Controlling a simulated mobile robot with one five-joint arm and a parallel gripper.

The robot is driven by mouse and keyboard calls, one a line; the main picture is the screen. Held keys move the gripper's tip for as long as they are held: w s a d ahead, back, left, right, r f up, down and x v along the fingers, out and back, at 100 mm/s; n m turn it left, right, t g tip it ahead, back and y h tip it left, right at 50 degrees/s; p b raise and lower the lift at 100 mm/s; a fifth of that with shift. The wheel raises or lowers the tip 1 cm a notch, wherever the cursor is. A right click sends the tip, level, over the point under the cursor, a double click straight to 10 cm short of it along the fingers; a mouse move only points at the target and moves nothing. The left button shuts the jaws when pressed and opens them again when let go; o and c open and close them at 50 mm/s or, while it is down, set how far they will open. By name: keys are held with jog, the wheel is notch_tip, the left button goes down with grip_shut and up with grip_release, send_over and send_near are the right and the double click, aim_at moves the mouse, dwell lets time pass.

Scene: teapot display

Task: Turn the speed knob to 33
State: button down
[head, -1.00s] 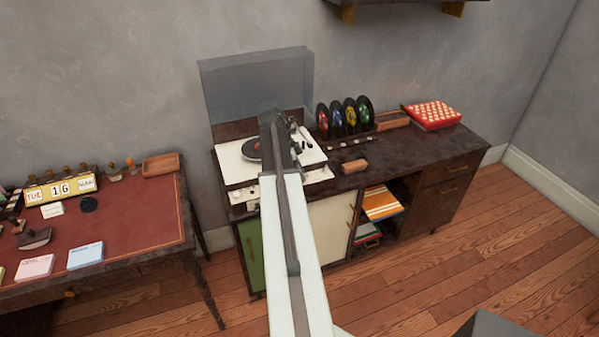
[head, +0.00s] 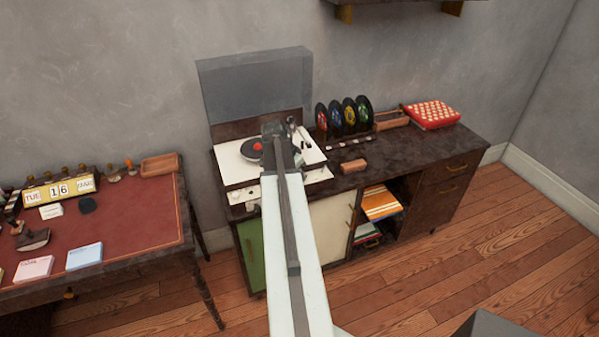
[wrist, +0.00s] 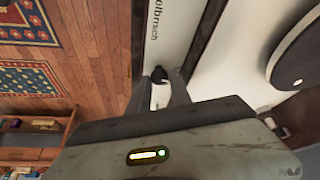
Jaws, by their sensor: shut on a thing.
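The white record player (head: 229,172) stands on the left end of the dark sideboard. Its black platter (head: 251,149) has a red centre; a dark disc edge (wrist: 300,52) also shows in the wrist view. A small dark knob (wrist: 158,73) sits on its white front panel, beside printed lettering. My gripper (wrist: 160,88) is shut on this knob, with one finger on each side. The knob's marks and the number 33 cannot be read. In the head view my arm hides the fingers and the knob.
A raised clear lid (head: 255,88) stands behind the player. Several records (head: 343,116) stand in a rack to its right, near a small brown block (head: 353,166) and a red box (head: 432,114). A red-topped desk (head: 130,222) stands to the left.

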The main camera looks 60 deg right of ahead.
jog(key=shift+s+a+n+t, duration=0.15)
jog(key=shift+n+t, duration=0.3)
jog(key=shift+n, duration=0.7)
jog(key=shift+s+d+n+t, duration=0.1)
jog(key=shift+n+t, duration=0.35)
jog(key=shift+n, duration=0.7)
jog(key=c, duration=1.5)
grip_release()
jog(key=shift+o, duration=0.2)
jog(key=p+v, duration=0.7)
jog(key=shift+a+r, duration=0.2)
jog(key=shift+r, duration=0.15)
